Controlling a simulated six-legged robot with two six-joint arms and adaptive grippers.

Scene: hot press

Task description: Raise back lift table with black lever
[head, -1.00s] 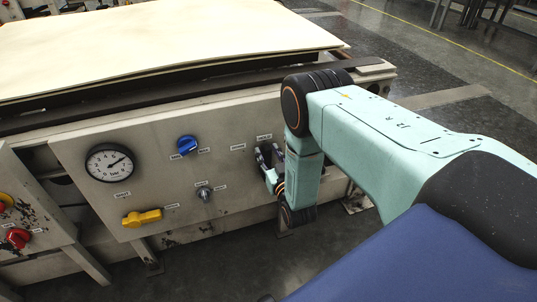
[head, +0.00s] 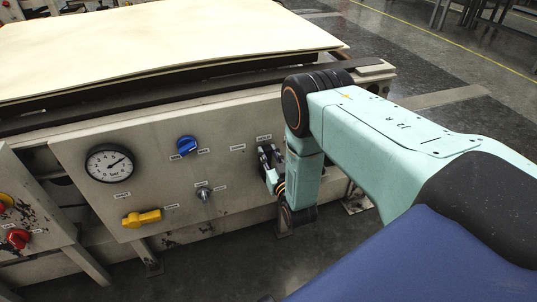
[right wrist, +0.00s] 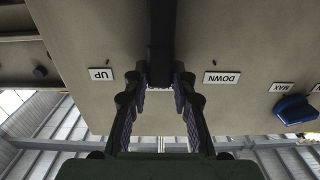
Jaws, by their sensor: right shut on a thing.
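The black lever (right wrist: 162,35) is on the press's front panel (head: 230,125). In the right wrist view it is a dark bar running down from the top edge to between my fingertips, between the UP label (right wrist: 101,74) and the DOWN label (right wrist: 222,77). My right gripper (right wrist: 160,80) is shut on the lever near its end. In the head view my right gripper (head: 268,158) is at the right part of the panel and largely hides the lever. The lift table (head: 160,45) carries a large pale sheet on top. My left gripper is not in view.
The panel also has a pressure gauge (head: 110,163), a blue knob (head: 187,145), a small metal knob (head: 203,192) and a yellow handle (head: 141,218). Red and yellow controls sit on the panel at far left. The floor at right is open.

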